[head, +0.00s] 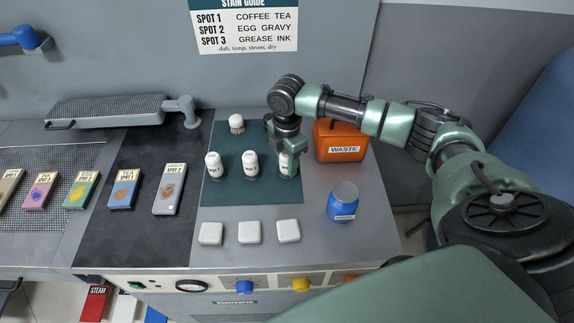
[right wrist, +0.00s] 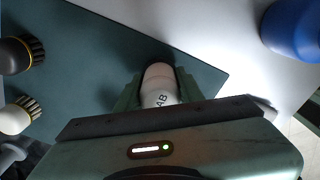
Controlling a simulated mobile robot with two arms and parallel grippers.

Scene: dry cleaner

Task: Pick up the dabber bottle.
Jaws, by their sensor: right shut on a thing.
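The dabber bottle (head: 286,165) is a small white bottle at the right end of a row of three on the dark green mat (head: 232,194). My right gripper (head: 286,156) reaches down over it and is shut around it. In the right wrist view the bottle (right wrist: 158,88) sits between the fingers, with a pale pinkish top and the letters "AB" showing. I cannot tell whether its base touches the mat. My left gripper is not in view.
Two similar white bottles (head: 214,165) (head: 250,163) stand left of the held one. An orange waste bin (head: 340,141) and a blue jar (head: 343,203) are to the right.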

